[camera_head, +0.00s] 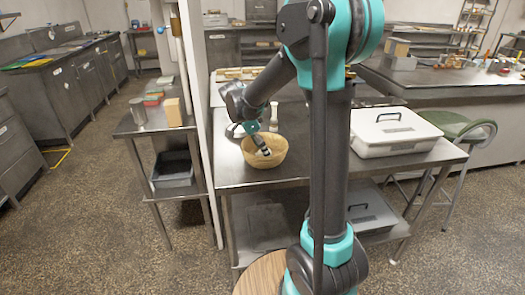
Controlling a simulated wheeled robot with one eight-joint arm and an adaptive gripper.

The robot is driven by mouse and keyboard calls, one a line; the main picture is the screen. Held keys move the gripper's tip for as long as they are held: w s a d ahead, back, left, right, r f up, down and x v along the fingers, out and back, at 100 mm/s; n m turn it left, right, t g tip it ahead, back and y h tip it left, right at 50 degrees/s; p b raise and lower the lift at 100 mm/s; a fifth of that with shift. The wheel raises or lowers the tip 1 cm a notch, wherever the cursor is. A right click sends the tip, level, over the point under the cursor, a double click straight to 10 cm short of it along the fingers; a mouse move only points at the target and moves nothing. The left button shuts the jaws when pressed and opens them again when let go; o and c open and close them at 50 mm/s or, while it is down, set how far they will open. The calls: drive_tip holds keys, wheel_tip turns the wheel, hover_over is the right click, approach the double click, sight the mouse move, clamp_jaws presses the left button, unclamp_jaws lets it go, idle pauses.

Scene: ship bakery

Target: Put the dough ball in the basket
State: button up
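The basket (280,158) is a round, tan woven bowl on the near left part of the metal table. My gripper (265,151) points down into the basket's opening, with its tip at or just inside the rim. It is small in the picture, and I cannot tell whether its fingers are open or shut. I cannot make out the dough ball; the gripper and the basket wall hide much of the basket's inside.
A white lidded box (390,148) stands on the right of the metal table (235,178). A pale wall edge borders the table's left side. A side table (150,125) holds a metal cup (138,111) and a tan block (173,112). A green stool (462,130) stands at right.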

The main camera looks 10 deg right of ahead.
drive_tip(key=v, duration=1.1)
drive_tip(key=shift+r, duration=0.2)
